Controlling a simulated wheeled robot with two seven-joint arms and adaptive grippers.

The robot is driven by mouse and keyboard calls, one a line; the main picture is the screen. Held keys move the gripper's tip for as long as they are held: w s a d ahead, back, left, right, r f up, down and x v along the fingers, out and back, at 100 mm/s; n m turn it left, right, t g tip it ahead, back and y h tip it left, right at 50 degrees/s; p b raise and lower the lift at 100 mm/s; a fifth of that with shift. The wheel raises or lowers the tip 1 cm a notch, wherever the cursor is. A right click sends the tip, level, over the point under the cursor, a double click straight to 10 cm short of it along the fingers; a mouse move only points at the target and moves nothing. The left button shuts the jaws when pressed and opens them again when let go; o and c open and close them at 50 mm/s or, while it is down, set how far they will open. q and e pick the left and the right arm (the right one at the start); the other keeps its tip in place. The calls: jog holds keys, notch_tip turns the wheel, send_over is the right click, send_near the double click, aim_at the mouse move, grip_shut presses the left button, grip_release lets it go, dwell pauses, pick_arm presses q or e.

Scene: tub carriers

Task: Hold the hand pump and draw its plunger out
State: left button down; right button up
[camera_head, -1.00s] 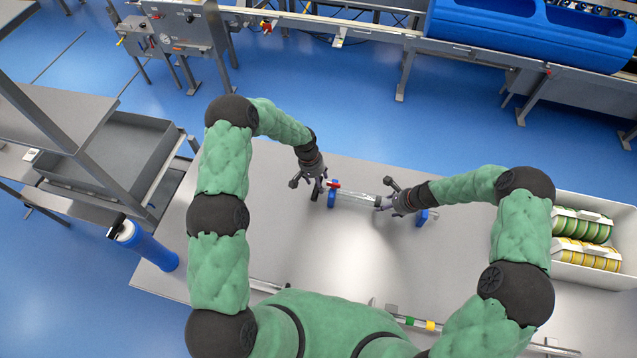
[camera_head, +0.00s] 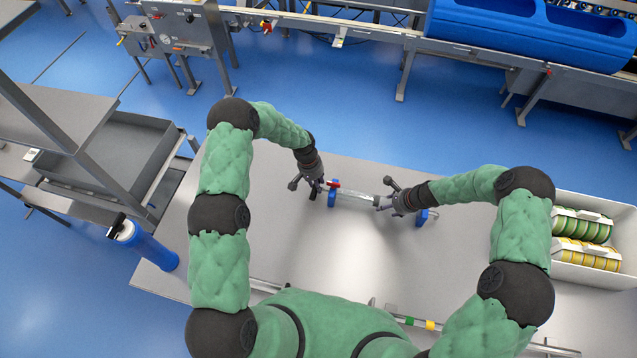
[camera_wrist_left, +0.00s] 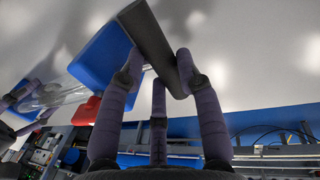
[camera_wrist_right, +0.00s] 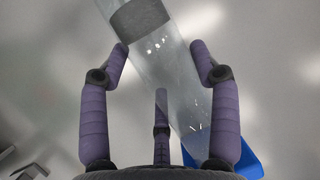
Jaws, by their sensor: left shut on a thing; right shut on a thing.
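The hand pump lies across two blue rests (camera_head: 332,199) on the table, its clear barrel (camera_head: 352,196) running left to right. A red part (camera_head: 333,184) sits at its left end. Beyond it is the dark grey handle bar (camera_wrist_left: 155,45) of the plunger. My left gripper (camera_head: 319,188) is shut on this bar, with fingers on either side of it. My right gripper (camera_head: 384,203) is shut on the barrel near its right end. In the right wrist view the clear barrel (camera_wrist_right: 165,65) lies between the fingers, with a grey band (camera_wrist_right: 140,18) on or in it. The plunger rod is hard to make out.
A white bin (camera_head: 590,198) with green and yellow rolls stands at the right. A bar with coloured bands (camera_head: 418,323) lies near the front. The table (camera_head: 270,230) around the pump is clear.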

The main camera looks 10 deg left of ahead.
pick_arm(q)
jog(key=a, duration=1.3)
jog(key=shift+w+r, duration=0.15)
jog(key=shift+w, duration=0.15)
pick_arm(e)
jog(key=shift+s+f, duration=0.1)
jog(key=shift+s, duration=0.05)
pick_arm(q)
jog(key=c, duration=0.8)
grip_release()
jog(key=shift+s+d, duration=0.1)
notch_tip(320, 180, up, 12)
jog(key=a, duration=0.2)
jog(key=shift+a, duration=0.15)
